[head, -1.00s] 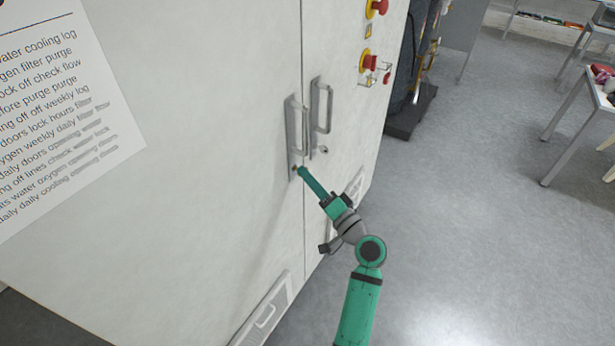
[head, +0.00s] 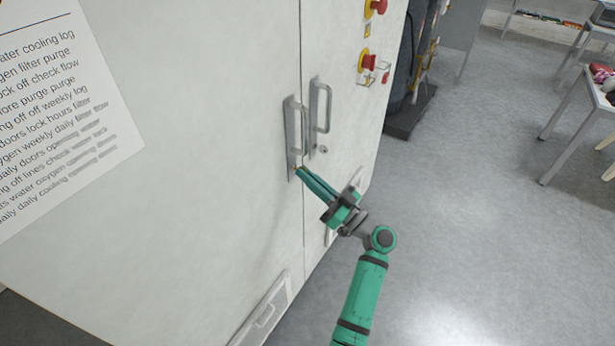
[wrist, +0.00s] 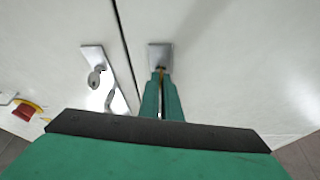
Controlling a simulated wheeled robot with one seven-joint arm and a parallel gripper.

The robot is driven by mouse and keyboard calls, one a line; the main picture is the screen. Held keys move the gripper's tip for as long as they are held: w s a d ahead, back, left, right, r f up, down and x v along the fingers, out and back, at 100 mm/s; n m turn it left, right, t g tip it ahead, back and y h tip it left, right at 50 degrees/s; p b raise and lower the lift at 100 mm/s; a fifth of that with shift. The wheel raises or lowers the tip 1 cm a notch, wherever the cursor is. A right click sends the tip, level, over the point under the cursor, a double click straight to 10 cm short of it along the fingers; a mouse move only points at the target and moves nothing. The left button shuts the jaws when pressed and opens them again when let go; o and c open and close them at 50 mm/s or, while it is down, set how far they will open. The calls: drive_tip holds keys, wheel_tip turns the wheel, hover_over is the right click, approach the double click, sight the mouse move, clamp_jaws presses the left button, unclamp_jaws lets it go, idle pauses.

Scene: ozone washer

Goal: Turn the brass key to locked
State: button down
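The brass key (head: 295,167) sits at the lower end of the left door's handle plate (head: 290,130). Only a small yellow part of it shows. My gripper (head: 300,171) reaches up to it from the lower right, with its green fingertips closed on it. In the wrist view, the brass key (wrist: 161,70) stands between the two fingertips (wrist: 161,80), in front of the metal plate (wrist: 159,54). The fingers hide most of the key, so I cannot read its angle well.
The right door has its own handle (head: 321,108) and a silver-coloured lock (head: 322,149) close beside my gripper. A red emergency button (head: 367,62) is higher on the right. A paper notice (head: 60,110) hangs on the left door.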

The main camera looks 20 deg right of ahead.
drive_tip(key=shift+w+r+n+g+y, duration=0.1)
drive_tip(key=shift+n+g+y, duration=0.2)
drive_tip(key=shift+n, duration=0.5)
drive_tip(key=shift+w+r+n+g+y, duration=0.1)
drive_tip(key=shift+n+y, duration=0.3)
drive_tip(key=shift+n, duration=0.4)
drive_tip(key=shift+s+d+f, duration=0.1)
drive_tip(key=shift+s+d, duration=0.05)
drive_tip(key=shift+d, duration=0.1)
drive_tip(key=shift+a, duration=0.1)
drive_tip(key=c, duration=2)
unclamp_jaws()
drive_tip(key=shift+f, duration=0.1)
drive_tip(key=v, duration=1)
drive_tip(key=shift+s+f, duration=0.1)
drive_tip(key=shift+s, duration=0.2)
drive_tip(key=shift+w, duration=0.1)
